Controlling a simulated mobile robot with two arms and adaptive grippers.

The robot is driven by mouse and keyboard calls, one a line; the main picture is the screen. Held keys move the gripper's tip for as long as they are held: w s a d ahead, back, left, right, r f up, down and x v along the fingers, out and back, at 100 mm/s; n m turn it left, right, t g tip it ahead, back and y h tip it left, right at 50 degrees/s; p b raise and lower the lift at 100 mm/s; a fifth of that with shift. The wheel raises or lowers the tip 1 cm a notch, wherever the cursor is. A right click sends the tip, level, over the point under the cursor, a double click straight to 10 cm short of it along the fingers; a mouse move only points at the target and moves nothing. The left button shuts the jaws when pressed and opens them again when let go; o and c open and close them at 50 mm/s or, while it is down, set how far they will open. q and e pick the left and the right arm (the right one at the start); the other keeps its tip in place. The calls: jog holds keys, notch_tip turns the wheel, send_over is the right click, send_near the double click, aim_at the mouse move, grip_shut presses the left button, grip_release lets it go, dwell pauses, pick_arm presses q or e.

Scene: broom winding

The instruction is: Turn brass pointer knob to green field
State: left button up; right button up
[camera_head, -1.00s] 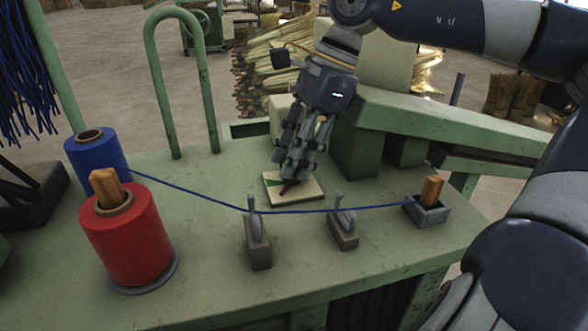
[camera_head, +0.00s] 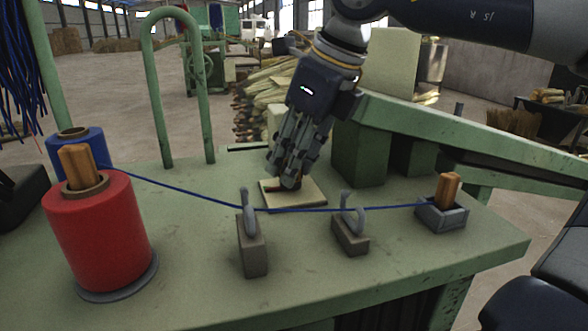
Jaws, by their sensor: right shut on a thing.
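A cream dial plate (camera_head: 309,194) lies on the green bench top behind the blue thread. My right gripper (camera_head: 286,180) comes down on its left part, with its fingers closed together. The fingers hide the brass pointer knob almost wholly, and the gripper is shut on it. A small dark reddish patch shows at the fingertips; I cannot tell whether it is the pointer or a coloured field. The green field is not visible now, hidden behind the fingers. My left gripper is not in view.
A blue thread (camera_head: 180,191) runs from the blue spool (camera_head: 78,147) past two hooked guides (camera_head: 252,243) (camera_head: 350,233) to a grey holder (camera_head: 441,214) with a wooden peg. A red spool (camera_head: 97,235) stands front left. A green hoop (camera_head: 204,110) rises behind.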

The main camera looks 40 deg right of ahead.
jog(key=shift+m+h+b, duration=0.4)
jog(key=shift+m+b, duration=0.2)
jog(key=shift+m, duration=0.5)
jog(key=o, duration=1.1)
jog(key=shift+c, duration=0.2)
jog(key=v, duration=1.2)
jog(key=shift+s+a, duration=0.1)
jog(key=shift+s, duration=0.05)
